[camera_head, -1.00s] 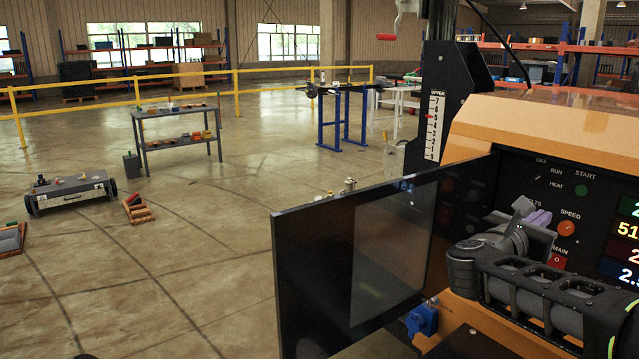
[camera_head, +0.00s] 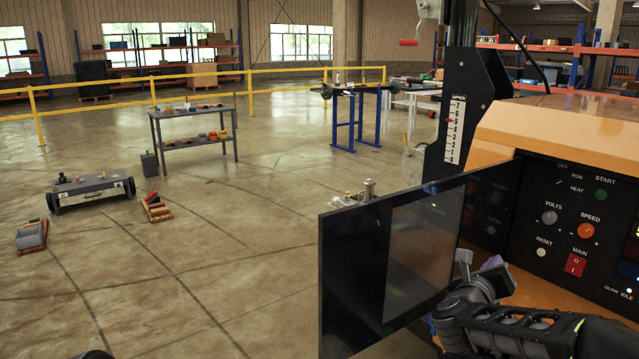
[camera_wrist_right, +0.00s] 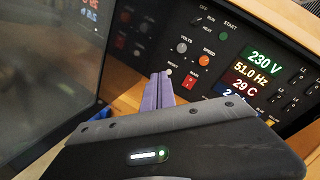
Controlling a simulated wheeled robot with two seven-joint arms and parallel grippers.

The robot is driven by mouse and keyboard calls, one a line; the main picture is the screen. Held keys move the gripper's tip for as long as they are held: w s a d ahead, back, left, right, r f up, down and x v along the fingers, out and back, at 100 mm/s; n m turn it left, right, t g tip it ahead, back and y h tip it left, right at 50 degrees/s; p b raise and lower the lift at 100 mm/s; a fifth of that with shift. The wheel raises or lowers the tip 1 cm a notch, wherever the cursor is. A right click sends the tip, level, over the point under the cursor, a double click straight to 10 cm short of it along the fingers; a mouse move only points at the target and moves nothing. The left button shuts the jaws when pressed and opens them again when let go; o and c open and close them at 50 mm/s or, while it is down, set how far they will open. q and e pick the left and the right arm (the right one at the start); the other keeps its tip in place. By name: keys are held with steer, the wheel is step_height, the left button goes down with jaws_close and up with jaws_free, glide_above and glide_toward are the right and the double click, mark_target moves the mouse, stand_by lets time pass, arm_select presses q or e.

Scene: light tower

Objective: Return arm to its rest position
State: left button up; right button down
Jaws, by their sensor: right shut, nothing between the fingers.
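My right arm comes in from the lower right in the head view. Its gripper (camera_head: 492,263) has purple fingers, only partly visible behind the wrist. It is below and in front of the black control panel (camera_head: 548,262) of the orange machine. In the right wrist view the two purple fingers (camera_wrist_right: 158,88) are together, with nothing seen between them. They point toward the panel and appear apart from it. The panel carries a red MAIN switch (camera_head: 576,264), an orange SPEED knob (camera_head: 586,230) and a green START button (camera_head: 601,194). My left gripper is not seen.
An open dark door panel (camera_head: 350,270) stands just left of my right gripper. A black mast (camera_head: 460,100) with a scale rises behind it. A grey workbench (camera_head: 195,128), a low wheeled cart (camera_head: 92,192) and small trays (camera_head: 31,236) stand farther left. Open floor lies between.

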steer(key=a+f+n+y+p, duration=0.1)
steer(key=a+f+n+y, duration=0.3)
steer(key=f, duration=0.3)
steer(key=a+f+n+y+p, duration=0.1)
steer(key=a+f+n, duration=0.3)
steer(key=f+n, duration=0.2)
steer(key=s+a+f+n+g+y+p, duration=0.1)
steer(key=s+a+f+n+g+y, duration=0.15)
steer(key=s+a+f+n, duration=0.4)
steer(key=s+a+f+n+g+y+p, duration=0.1)
steer(key=s+a+f+n+y+p, duration=0.2)
steer(key=f, duration=0.7)
steer(key=s+a+f+n+g+y, duration=0.1)
steer(key=s+a+f+n+g, duration=0.2)
steer(key=s, duration=0.6)
steer(key=s+a+f+n+g+y+p, duration=0.1)
steer(key=s+a+f+n+g+y, duration=0.1)
steer(key=s+n, duration=0.5)
steer(key=s+a+f+n+g+y+p, duration=0.1)
steer(key=s+a+f+n+g, duration=0.3)
steer(key=s, duration=0.8)
step_height(320, 180, down, 3)
steer(key=a+n, duration=0.1)
steer(key=a, duration=0.1)
steer(key=shift+s+a, duration=0.2)
steer(key=shift+a, duration=0.1)
steer(key=shift+d+r, duration=0.1)
